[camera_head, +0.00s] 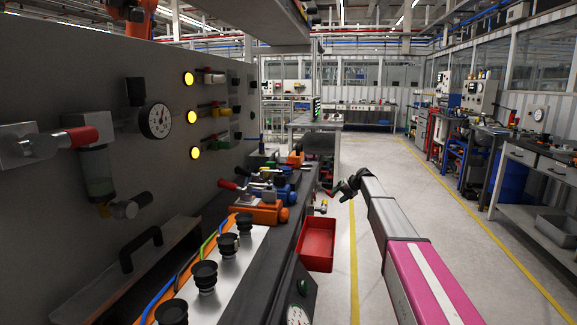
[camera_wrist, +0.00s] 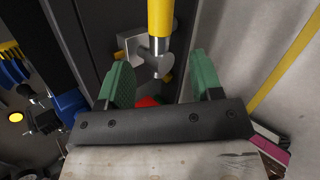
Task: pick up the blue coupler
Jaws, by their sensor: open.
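I cannot make out a blue coupler for certain. In the head view, a blue valve-like block (camera_head: 284,193) sits on the bench among other fittings, behind an orange one (camera_head: 262,212). My gripper (camera_head: 347,187) is at the end of my outstretched arm, to the right of the bench edge. In the wrist view, my gripper (camera_wrist: 162,82) is open, its two green finger pads apart with nothing held. A grey metal fitting with a yellow cylinder (camera_wrist: 159,18) shows beyond and between the pads. A blue part (camera_wrist: 72,103) lies to the left of the pads.
A red bin (camera_head: 317,245) hangs at the bench's right side, below my gripper. A grey panel (camera_head: 60,85) with a gauge (camera_head: 156,120) and yellow lamps rises at left. Black knobs (camera_head: 205,276) stand on the near bench. The aisle floor at right is clear.

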